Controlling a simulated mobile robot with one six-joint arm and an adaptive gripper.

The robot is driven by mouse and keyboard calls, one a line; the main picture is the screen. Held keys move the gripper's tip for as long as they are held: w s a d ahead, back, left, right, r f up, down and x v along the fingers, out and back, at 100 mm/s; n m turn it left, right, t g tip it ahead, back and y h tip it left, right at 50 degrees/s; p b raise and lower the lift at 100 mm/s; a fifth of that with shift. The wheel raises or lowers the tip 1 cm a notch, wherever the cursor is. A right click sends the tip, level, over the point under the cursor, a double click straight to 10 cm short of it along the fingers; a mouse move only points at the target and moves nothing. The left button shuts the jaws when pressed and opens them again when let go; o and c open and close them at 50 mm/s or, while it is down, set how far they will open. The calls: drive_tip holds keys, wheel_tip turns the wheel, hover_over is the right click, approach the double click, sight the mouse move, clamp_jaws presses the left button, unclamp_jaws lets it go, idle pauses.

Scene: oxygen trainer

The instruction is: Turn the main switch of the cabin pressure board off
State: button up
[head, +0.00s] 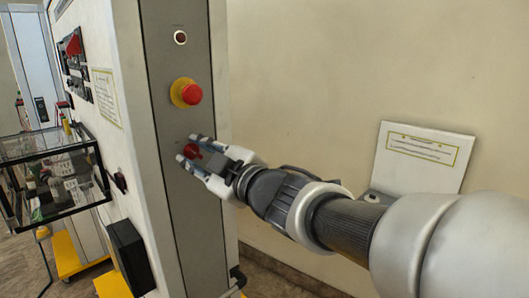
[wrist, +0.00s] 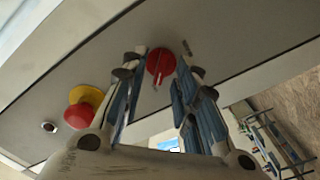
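The red rotary main switch (head: 206,151) is on the grey strip of the tall cabinet, below the emergency stop. In the wrist view the red switch (wrist: 159,66) shows as a round knob with a handle bar, between my fingertips. My gripper (head: 188,147) reaches the panel from the right, with one finger above and one below the switch. In the wrist view my gripper (wrist: 162,58) is open, with its fingers on either side of the knob and narrow gaps beside it. I cannot tell whether a fingertip touches the panel.
A red mushroom button on a yellow base (head: 187,93) sits above the switch, with a small round indicator (head: 180,38) higher up. A black box (head: 131,255) juts from the cabinet's left face. A glass case (head: 55,180) stands at left. A white sign board (head: 420,160) stands by the wall.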

drive_tip(key=v, duration=1.2)
drive_tip(key=shift+a, duration=0.1)
drive_tip(key=d+f+m+t+h, duration=0.1)
drive_tip(key=d+f+m+h, duration=0.1)
drive_tip(key=d+m+h, duration=0.3)
drive_tip(key=w+d+f+m+t+h, duration=0.1)
drive_tip(key=d+f+m+h, duration=0.2)
drive_tip(key=d, duration=0.5)
drive_tip(key=d+f+m+t+h, duration=0.1)
drive_tip(key=d+f+m+h, duration=0.1)
drive_tip(key=d+m+h, duration=0.3)
drive_tip(key=s+d+f+m+g+h, duration=0.2)
drive_tip(key=s+d+f+m+g, duration=0.15)
drive_tip(key=s+d+f, duration=0.4)
drive_tip(key=s+a+f+m+g, duration=0.1)
drive_tip(key=s+f+g, duration=0.2)
drive_tip(key=s, duration=0.3)
drive_tip(key=s+a+f+m+g+y, duration=0.1)
drive_tip(key=s+a+f+g, duration=0.1)
drive_tip(key=s+f, duration=0.3)
drive_tip(key=shift+s+f+g, duration=0.25)
drive_tip(key=shift+s+g, duration=0.5)
drive_tip(key=shift+s, duration=0.15)
drive_tip(key=shift+a+m, duration=0.1)
drive_tip(key=shift+m, duration=0.15)
